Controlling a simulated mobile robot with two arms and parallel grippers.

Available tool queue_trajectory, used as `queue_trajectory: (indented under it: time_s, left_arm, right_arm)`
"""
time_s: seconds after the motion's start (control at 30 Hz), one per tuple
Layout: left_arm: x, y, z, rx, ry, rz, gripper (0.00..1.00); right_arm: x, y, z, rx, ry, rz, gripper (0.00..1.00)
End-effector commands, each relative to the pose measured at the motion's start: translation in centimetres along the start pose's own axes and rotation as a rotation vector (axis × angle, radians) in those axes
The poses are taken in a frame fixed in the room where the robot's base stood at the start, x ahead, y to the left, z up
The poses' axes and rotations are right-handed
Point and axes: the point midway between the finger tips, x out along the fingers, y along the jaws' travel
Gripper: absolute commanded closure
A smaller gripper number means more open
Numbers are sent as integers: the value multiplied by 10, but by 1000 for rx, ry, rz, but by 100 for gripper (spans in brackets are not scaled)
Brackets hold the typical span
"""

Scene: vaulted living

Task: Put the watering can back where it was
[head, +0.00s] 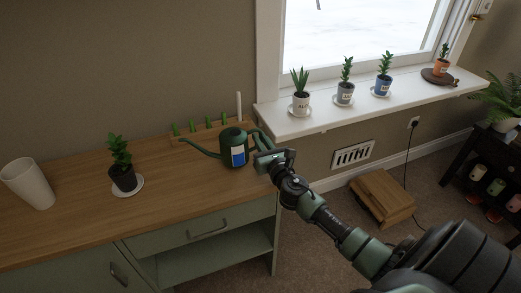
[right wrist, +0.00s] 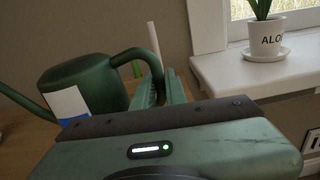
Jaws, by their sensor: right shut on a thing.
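The dark green watering can (head: 232,147), with a white and blue label, is at the right end of the wooden cabinet top (head: 75,207). Its spout points left and its handle is on the right. My right gripper (head: 268,152) is shut on the can's handle. In the right wrist view the can (right wrist: 85,85) is at the left, its handle reaching to my right gripper's fingers (right wrist: 162,88). I cannot tell whether the can's base touches the top. My left gripper is not in view.
A dark potted plant (head: 123,178) and a white cup (head: 28,184) stand left. Several potted plants line the windowsill (head: 325,113) at right. A wooden step (head: 382,197) is on the floor.

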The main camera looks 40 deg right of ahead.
Motion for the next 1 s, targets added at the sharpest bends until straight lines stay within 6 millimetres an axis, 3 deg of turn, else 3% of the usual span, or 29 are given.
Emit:
queue_trajectory:
  time_s: [0.03, 0.13, 0.57, 0.6, 0.63, 1.0]
  left_arm:
    - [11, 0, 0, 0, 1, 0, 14]
    - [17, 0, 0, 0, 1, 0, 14]
    - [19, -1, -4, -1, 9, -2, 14]
    - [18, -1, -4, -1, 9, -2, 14]
    - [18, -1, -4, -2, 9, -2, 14]
    - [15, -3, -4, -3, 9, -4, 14]
  right_arm:
    - [0, 0, -14, 4, -1, -2, 100]
    - [0, -1, -24, 4, -2, -1, 100]
    - [0, -1, -29, 2, -2, 0, 100]
    - [0, -1, -29, -1, 1, 0, 76]
    - [0, -1, -29, -1, 1, 0, 68]
    - [0, -1, -26, 0, 1, 0, 66]
